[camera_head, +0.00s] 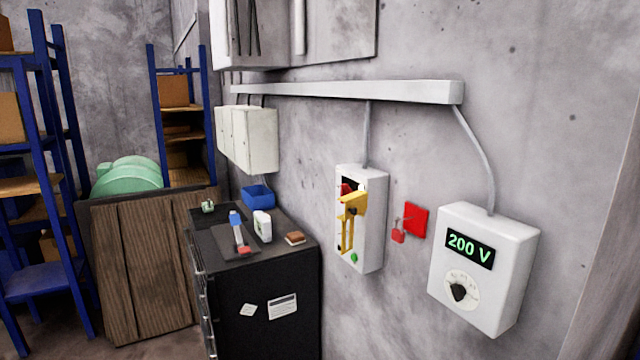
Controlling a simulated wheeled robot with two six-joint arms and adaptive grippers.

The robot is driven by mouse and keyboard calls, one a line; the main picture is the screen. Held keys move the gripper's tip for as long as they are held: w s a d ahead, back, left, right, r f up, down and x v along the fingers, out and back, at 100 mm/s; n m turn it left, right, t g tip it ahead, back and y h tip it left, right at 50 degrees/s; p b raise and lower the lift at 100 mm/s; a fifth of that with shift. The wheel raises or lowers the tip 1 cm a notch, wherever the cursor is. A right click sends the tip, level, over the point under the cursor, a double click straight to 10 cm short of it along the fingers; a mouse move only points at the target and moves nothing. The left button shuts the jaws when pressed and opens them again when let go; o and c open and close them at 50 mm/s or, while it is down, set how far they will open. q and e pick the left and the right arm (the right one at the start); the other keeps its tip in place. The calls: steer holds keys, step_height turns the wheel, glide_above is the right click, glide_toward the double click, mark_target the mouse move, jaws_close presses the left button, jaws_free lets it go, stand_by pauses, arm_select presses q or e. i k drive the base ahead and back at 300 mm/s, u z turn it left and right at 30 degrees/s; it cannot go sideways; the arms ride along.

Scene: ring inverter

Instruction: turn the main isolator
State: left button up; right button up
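A tall white wall box (373,245) hangs in the middle right; it looks like the main isolator, but I see no readable label. On its front are a red part (346,190), a yellow handle-like piece (353,203) with a yellow frame (346,237) below, and a green button (354,258). The yellow piece partly covers the red part, and I cannot tell the switch position. Neither of my grippers is in view.
Right of it, a red padlock-like item (398,236) hangs by a red plate (416,219). A white meter box (507,262) reads 200 V above a black dial (459,291). A black cabinet (265,310) with small items stands lower left of the isolator.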

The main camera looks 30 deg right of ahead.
mark_target(345, 189)
steer(key=z, duration=0.5)
steer(key=i, duration=0.75)
steer(key=z, duration=0.85)
